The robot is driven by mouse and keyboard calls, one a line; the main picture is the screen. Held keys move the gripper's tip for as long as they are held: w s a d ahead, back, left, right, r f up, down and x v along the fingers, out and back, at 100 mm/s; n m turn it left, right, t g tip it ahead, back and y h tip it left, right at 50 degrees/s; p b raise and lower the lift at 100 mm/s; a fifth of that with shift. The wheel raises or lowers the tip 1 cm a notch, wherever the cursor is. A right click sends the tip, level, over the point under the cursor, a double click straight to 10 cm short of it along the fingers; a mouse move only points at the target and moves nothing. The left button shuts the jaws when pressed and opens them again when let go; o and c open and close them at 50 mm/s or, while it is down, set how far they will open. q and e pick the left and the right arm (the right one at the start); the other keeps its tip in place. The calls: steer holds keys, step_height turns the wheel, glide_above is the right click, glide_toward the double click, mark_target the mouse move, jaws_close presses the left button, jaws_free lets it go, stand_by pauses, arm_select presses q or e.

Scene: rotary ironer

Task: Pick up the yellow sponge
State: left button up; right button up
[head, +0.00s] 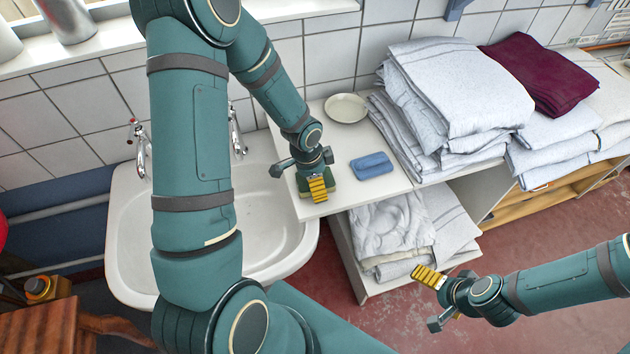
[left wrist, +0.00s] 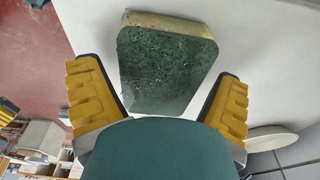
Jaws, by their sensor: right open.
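The yellow sponge (head: 331,185) lies on the white shelf top beside the sink, partly hidden by my left gripper. In the left wrist view the sponge (left wrist: 165,65) shows a dark green scouring face and a yellow edge. My left gripper (head: 317,188) is right over it, pointing down. In the left wrist view its yellow-padded fingers (left wrist: 165,100) are spread wide, one on each side of the sponge's near part, with gaps between. My right gripper (head: 430,298) is open and empty, low at the right, in front of the shelf.
A blue block (head: 371,165) lies just right of the sponge. A pale dish (head: 346,108) stands behind. Piles of folded towels (head: 455,95) fill the shelf to the right. The white sink (head: 262,205) with taps is on the left. Cloths (head: 390,235) lie on the lower shelf.

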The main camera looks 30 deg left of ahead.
arm_select(q)
steer(key=c, duration=0.4)
step_height(320, 180, up, 10)
steer(key=shift+p, duration=0.8)
steer(key=d+f+n+b, duration=0.1)
steer(key=d+f+n, duration=0.1)
steer(key=d+f+n+b, duration=0.1)
steer(key=d+f+n, duration=0.1)
steer(key=d, duration=0.1)
steer(key=d+f+n+b, duration=0.2)
steer(key=d, duration=0.1)
steer(key=shift+s+f+n+y, duration=0.1)
steer(key=shift+f+n+y, duration=0.2)
steer(key=shift+n+y, duration=0.1)
steer(key=shift+d+f+n+t+b, duration=0.3)
steer(key=shift+d+f+n+b, duration=0.1)
steer(key=shift+d+n, duration=0.5)
